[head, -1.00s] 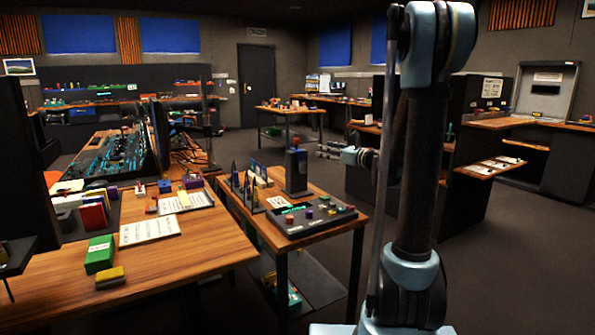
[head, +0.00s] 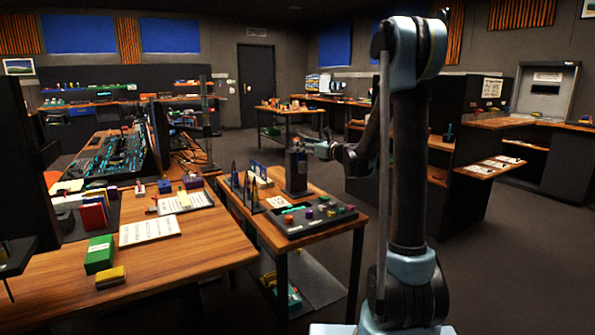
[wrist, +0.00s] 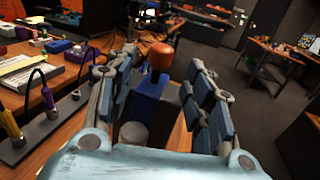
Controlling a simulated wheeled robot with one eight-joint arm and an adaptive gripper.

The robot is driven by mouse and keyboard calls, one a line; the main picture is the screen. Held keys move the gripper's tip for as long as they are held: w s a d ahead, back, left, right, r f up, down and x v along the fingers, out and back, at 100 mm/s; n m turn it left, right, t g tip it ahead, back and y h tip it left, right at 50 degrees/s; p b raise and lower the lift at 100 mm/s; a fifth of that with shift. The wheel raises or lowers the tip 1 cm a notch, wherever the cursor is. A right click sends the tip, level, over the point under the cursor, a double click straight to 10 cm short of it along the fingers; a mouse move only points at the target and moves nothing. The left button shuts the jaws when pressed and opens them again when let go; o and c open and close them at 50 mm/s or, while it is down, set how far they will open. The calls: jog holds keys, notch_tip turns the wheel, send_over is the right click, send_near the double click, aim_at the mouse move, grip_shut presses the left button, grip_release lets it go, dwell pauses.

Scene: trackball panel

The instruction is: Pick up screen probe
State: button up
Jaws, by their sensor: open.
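I cannot tell for sure which thing is the screen probe. In the wrist view, slim probes with thin dark cables stand upright in a grey rack (wrist: 42,128) at the left; a yellow one (wrist: 10,124) and a purple one (wrist: 48,101) show. A blue block with an orange knob (wrist: 160,57) stands ahead, between my fingers in the picture. My gripper (wrist: 150,72) is open, with nothing clearly held. In the head view my gripper (head: 312,148) is small, beside the top of a dark upright block (head: 297,172) on the small table.
A dark panel with coloured knobs (head: 310,216) lies on the small table (head: 322,239). The larger wooden table (head: 190,248) at the left carries papers, a green box (head: 99,254) and a yellow block (head: 110,278). Open floor (head: 490,270) lies at the right.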

jog(key=x, duration=0.4)
jog(key=shift+w+a+f, duration=0.1)
jog(key=shift+w+a, duration=0.1)
jog(key=shift+a, duration=0.1)
grip_shut()
